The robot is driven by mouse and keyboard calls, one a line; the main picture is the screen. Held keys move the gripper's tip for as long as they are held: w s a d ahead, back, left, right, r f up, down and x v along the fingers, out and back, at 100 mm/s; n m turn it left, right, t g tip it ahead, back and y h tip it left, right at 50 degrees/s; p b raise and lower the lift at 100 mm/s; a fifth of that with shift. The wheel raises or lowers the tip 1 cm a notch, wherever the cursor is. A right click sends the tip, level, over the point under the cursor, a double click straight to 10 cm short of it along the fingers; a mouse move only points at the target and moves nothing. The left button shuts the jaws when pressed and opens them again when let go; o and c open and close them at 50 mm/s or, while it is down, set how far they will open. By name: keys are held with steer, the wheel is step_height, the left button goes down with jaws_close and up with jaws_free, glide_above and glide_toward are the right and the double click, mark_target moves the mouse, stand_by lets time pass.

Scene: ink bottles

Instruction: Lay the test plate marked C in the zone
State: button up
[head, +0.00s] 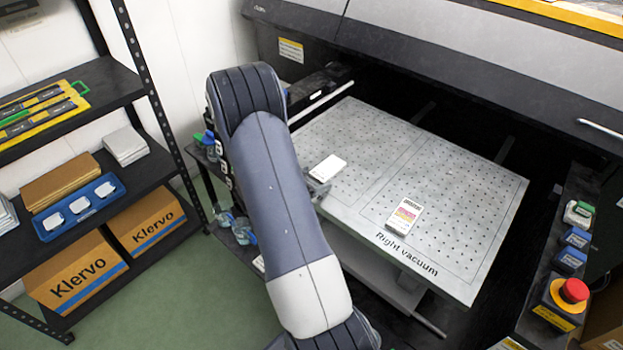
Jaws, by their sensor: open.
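A perforated grey print table (478,215) lettered "Right vacuum" spans the middle of the head view. A white plate (328,168) lies on its left part. A second plate (405,214), white with a coloured printed face, lies nearer the front edge. I cannot read a C on either plate. My gripper (320,189) shows only in part behind my arm, close to the near side of the white plate. It is open; whether it touches the plate I cannot tell. No zone marking is clear, though thin lines divide the table.
A dark printer body (440,60) overhangs the table's back. A control panel with a red emergency button (573,290) stands at right. Shelves at left hold Klervo boxes (75,272) and a blue tray (103,195). Small bottles (243,232) stand beside my arm.

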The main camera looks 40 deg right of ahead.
steer(key=shift+r, duration=0.1)
steer(key=shift+a+r, duration=0.15)
steer(key=shift+r, duration=0.05)
steer(key=v, duration=1.1)
steer(key=shift+a+b, duration=0.3)
steer(key=shift+a, duration=0.05)
steer(key=shift+c, duration=0.4)
